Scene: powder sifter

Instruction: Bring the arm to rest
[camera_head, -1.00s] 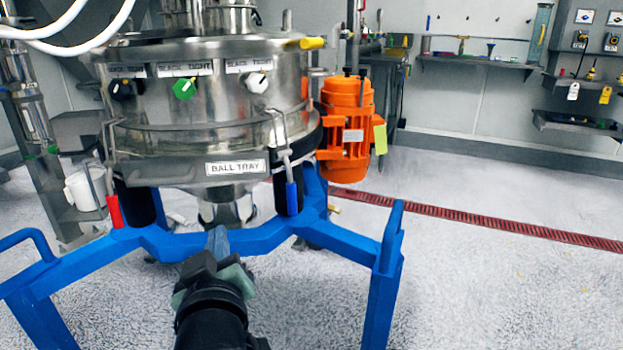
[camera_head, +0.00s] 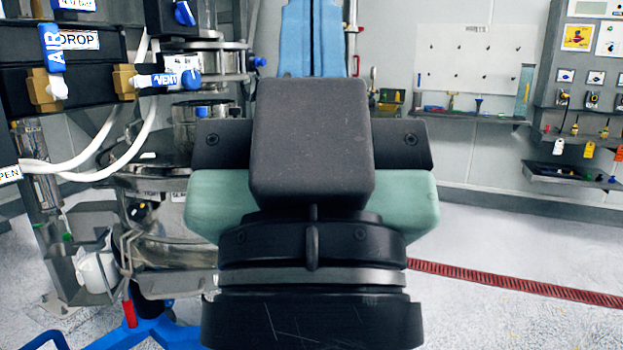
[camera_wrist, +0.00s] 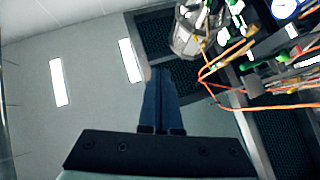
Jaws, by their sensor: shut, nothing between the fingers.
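My gripper (camera_head: 312,38) stands large in the middle of the head view, with its blue fingers pointing up past the top edge. Its dark palm block and green housing hide much of the scene behind. In the wrist view my gripper (camera_wrist: 161,88) shows two blue fingers lying side by side, shut and empty. They point toward the ceiling and touch nothing that I can see. The steel sifter (camera_head: 150,250) is on the left in the head view, partly hidden by my gripper.
A black valve panel with blue AIR (camera_head: 53,45) and VENT (camera_head: 155,80) handles is at upper left. White hoses (camera_head: 110,160) loop below it. Shelves (camera_head: 470,115) line the back wall. Floor at right (camera_head: 500,240) is clear, crossed by a red drain (camera_head: 520,285). Orange cables (camera_wrist: 225,60) show in the wrist view.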

